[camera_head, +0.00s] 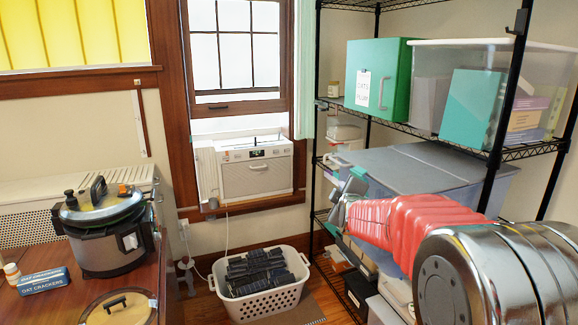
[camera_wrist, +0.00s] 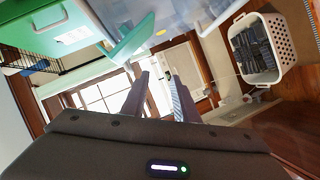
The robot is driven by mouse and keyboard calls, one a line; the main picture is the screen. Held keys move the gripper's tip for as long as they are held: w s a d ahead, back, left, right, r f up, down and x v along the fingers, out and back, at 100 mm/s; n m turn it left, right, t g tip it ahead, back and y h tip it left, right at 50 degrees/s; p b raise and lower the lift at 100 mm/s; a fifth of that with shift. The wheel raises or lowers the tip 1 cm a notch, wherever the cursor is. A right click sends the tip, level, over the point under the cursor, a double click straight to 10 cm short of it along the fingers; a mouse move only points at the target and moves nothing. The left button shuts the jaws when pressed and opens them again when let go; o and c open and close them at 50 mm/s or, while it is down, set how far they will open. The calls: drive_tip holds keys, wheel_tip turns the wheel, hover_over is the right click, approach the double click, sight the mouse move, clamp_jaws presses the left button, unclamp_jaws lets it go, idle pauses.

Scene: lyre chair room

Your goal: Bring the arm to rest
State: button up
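My arm, with a red sleeve and metal links, reaches in from the right of the head view. My gripper (camera_head: 343,197) is at its left end, in front of the shelving rack and beside a grey-lidded bin (camera_head: 400,167); whether it touches anything there I cannot tell. In the wrist view my gripper (camera_wrist: 158,76) shows two grey fingers apart with a gap between them. Nothing is held between them; the window and air conditioner show beyond.
A black wire rack (camera_head: 492,150) holds a green box (camera_head: 386,55) and a clear bin (camera_head: 432,62). A white laundry basket (camera_head: 268,302) stands on the floor. An air conditioner (camera_head: 255,171) sits in the window. A pressure cooker (camera_head: 103,245) stands on the wooden table at left.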

drive_tip(key=s+a+f+m+g, duration=0.1)
drive_tip(key=s+f+m+g, duration=0.25)
drive_tip(key=s+f, duration=0.35)
drive_tip(key=s+a+f+m+g, duration=0.1)
drive_tip(key=s+f+m+g, duration=0.25)
drive_tip(key=s, duration=0.65)
drive_tip(key=s+r+m+g, duration=0.1)
drive_tip(key=s+m, duration=0.4)
drive_tip(key=s, duration=2.6)
drive_tip(key=shift+a+r+g+y, duration=0.2)
drive_tip(key=shift+r+g+y, duration=0.15)
drive_tip(key=shift+g, duration=0.45)
drive_tip(key=shift+w, duration=0.1)
